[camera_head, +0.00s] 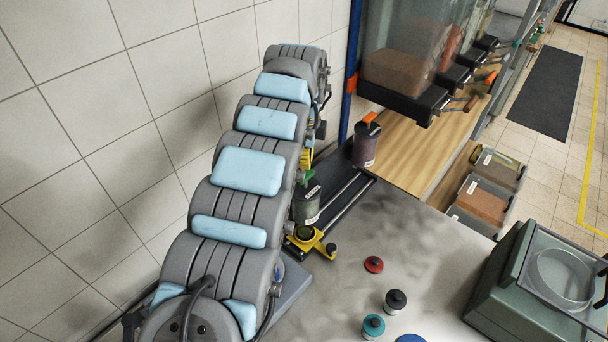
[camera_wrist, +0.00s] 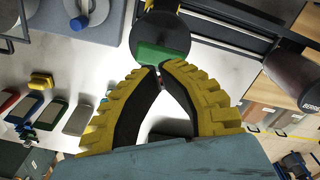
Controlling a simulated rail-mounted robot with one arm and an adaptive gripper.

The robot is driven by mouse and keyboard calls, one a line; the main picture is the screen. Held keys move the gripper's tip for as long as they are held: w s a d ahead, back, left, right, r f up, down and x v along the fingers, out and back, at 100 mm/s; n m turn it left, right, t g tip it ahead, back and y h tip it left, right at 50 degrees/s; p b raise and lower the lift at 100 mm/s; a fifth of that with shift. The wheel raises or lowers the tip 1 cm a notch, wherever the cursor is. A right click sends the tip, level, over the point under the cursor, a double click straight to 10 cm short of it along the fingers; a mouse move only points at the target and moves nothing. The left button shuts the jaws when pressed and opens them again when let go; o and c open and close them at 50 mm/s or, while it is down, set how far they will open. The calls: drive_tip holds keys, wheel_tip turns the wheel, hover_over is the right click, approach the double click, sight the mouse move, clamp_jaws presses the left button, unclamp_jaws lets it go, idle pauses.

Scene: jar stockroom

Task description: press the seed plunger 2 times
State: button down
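A dark canister with a green plunger top (camera_head: 303,178) stands on a black rail with a yellow fitting at its foot. A pale label is on its side, too small to read. In the wrist view its green top (camera_wrist: 160,57) lies just beyond my fingertips. My gripper (camera_wrist: 160,69) has yellow ribbed fingers with black inner pads; the tips are drawn almost together and hold nothing. I cannot tell whether they touch the green top. In the head view my gripper (camera_head: 308,157) is mostly hidden behind my arm, above the canister.
A second canister with an orange top (camera_head: 366,143) stands farther along the rail. Red (camera_head: 373,264), black (camera_head: 395,300) and teal (camera_head: 373,326) knobbed pieces are on the grey counter. A green box (camera_head: 530,285) with a clear lid is at right. Clear bins (camera_head: 400,65) hang above the wooden shelf.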

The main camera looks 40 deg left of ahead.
sight(305, 175)
drive_tip(key=shift+f, duration=0.1)
drive_tip(key=shift+f+b, duration=1.8)
drive_tip(key=shift+f, duration=1.35)
drive_tip(key=shift+r+p, duration=0.3)
drive_tip(key=shift+r, duration=2.95)
drive_tip(key=shift+r, duration=0.1)
drive_tip(key=shift+r+p, duration=1.2)
drive_tip(key=shift+r, duration=0.75)
